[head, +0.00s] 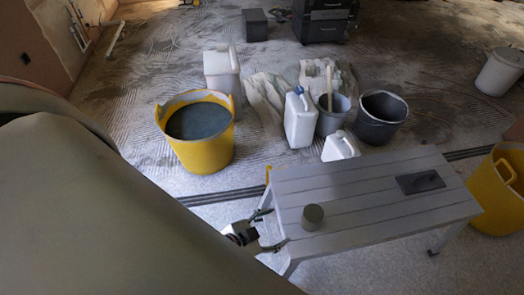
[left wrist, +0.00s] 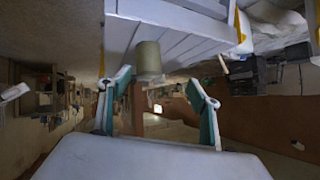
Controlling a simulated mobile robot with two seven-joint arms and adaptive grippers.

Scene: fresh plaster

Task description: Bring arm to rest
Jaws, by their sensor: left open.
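My left gripper (head: 268,230) is at the left end of the slatted grey bench (head: 360,192), with its two fingers spread. In the left wrist view, the same gripper (left wrist: 158,102) is open and nothing is between its fingertips. A small grey-green cylinder (head: 312,216) stands upright on the bench near that end, just beyond the fingers and apart from them. The cylinder also shows in the left wrist view (left wrist: 148,58). A large part of my left arm covers the lower left of the head view. My right gripper is not in view.
A dark flat tool (head: 420,182) lies on the bench's right part. Behind the bench stand a yellow tub (head: 207,148) of dark liquid, white canisters (head: 299,120) and dark buckets (head: 380,118). Another yellow tub (head: 490,205) is at the right. The floor at upper right is mostly clear.

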